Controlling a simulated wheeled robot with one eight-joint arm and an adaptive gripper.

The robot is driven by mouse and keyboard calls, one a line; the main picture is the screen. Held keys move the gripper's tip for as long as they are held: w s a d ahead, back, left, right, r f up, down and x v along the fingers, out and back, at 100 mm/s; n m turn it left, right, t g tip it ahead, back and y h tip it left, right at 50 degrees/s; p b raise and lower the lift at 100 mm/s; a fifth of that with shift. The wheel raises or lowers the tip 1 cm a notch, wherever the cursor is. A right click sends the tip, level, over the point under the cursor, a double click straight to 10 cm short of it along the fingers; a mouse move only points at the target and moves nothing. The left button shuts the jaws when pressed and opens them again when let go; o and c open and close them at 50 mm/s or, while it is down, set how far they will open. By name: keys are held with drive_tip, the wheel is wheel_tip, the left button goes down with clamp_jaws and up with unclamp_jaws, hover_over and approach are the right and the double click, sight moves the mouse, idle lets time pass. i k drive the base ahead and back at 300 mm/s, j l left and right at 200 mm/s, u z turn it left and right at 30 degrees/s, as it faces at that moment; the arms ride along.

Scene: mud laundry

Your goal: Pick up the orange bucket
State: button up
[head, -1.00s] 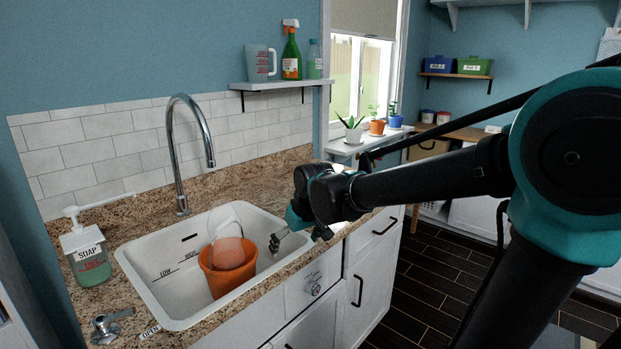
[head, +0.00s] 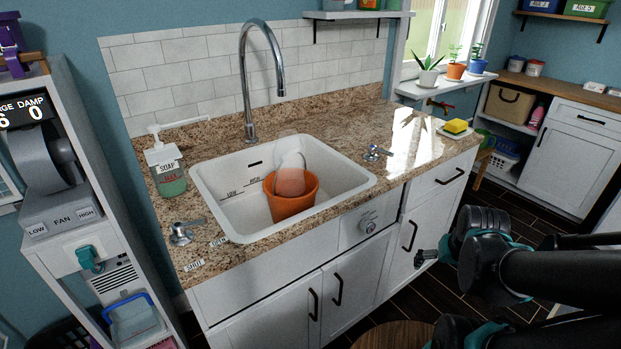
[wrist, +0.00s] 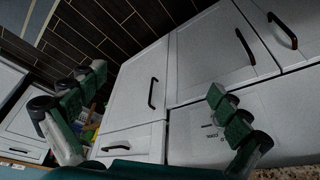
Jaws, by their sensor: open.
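The orange bucket (head: 291,203) stands in the white sink (head: 229,219), toward its right side. A pale, see-through rounded shape shows at its mouth; I cannot tell what it is. My gripper (head: 427,258) is outside the sink, to the right of the bucket and lower, in front of the white cabinet doors. In the wrist view my gripper (wrist: 160,100) has its two green-padded fingers wide apart with nothing between them. The wrist view shows cabinet fronts and dark floor, and the bucket is not in it.
A tall curved faucet (head: 245,85) rises behind the sink. A soap bottle (head: 167,172) stands left of it. Tap handles (head: 377,152) sit on the granite counter (head: 345,120). A yellow sponge (head: 456,126) lies at the counter's right end. A fan unit (head: 60,190) stands at the left.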

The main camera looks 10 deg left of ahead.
sight(290, 190)
drive_tip(key=i+l+u, duration=0.2)
drive_tip(key=i+l, duration=0.2)
drive_tip(key=l, duration=0.25)
drive_tip(key=i+l+u, duration=0.15)
drive_tip(key=l+u, duration=0.15)
drive_tip(key=u, duration=1.8)
drive_tip(key=k+u, duration=0.15)
drive_tip(key=u, duration=0.35)
drive_tip(key=i+j, duration=0.2)
drive_tip(key=l+z, duration=0.1)
drive_tip(key=l, duration=0.2)
drive_tip(key=k, duration=0.05)
